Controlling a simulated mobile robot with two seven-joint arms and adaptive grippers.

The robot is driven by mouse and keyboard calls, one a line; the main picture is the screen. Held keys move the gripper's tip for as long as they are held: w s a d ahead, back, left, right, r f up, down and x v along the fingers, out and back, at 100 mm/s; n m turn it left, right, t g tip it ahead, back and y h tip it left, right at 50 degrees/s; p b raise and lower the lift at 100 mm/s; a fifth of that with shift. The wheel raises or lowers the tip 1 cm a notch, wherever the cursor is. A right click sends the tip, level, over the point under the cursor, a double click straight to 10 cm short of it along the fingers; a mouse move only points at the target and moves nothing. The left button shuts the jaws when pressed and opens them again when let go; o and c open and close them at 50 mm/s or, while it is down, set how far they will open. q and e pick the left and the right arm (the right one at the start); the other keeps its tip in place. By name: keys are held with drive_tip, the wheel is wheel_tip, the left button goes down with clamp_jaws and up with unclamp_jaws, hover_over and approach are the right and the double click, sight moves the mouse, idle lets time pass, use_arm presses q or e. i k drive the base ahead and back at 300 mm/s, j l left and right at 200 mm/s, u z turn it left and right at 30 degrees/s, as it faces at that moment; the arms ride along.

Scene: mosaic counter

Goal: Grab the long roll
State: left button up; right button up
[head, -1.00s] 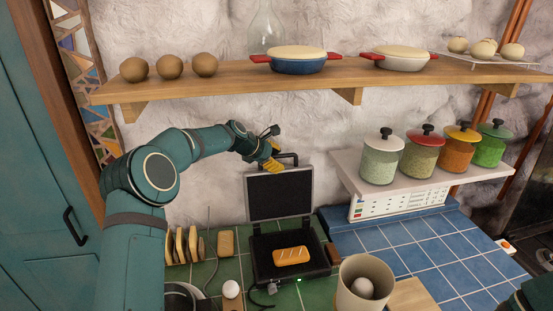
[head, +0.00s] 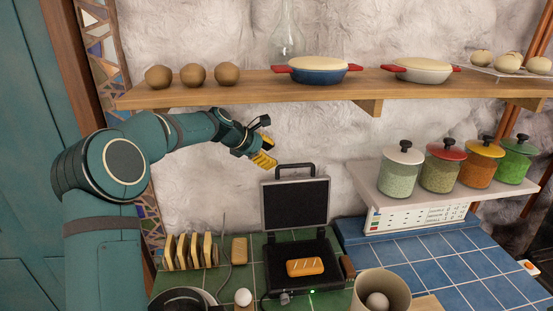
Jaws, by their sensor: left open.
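The long roll (head: 305,267), golden brown with pale slashes on top, lies on the lower plate of the open black press grill (head: 296,240). The grill's lid (head: 294,204) stands upright behind it. My left gripper (head: 265,142), with yellow finger pads, is open and empty. It is in the air above and left of the lid, in front of the stone wall and below the shelf, apart from the roll. My right gripper is out of view.
A wooden shelf (head: 240,94) with round rolls and two lidded pots runs above. Bread slices (head: 190,251) stand in a rack left of the grill, beside a small bread piece (head: 239,250). A beige pot (head: 381,292) is at front right. The blue tiles (head: 440,262) are clear.

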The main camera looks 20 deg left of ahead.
sight(303, 267)
drive_tip(key=k, duration=1)
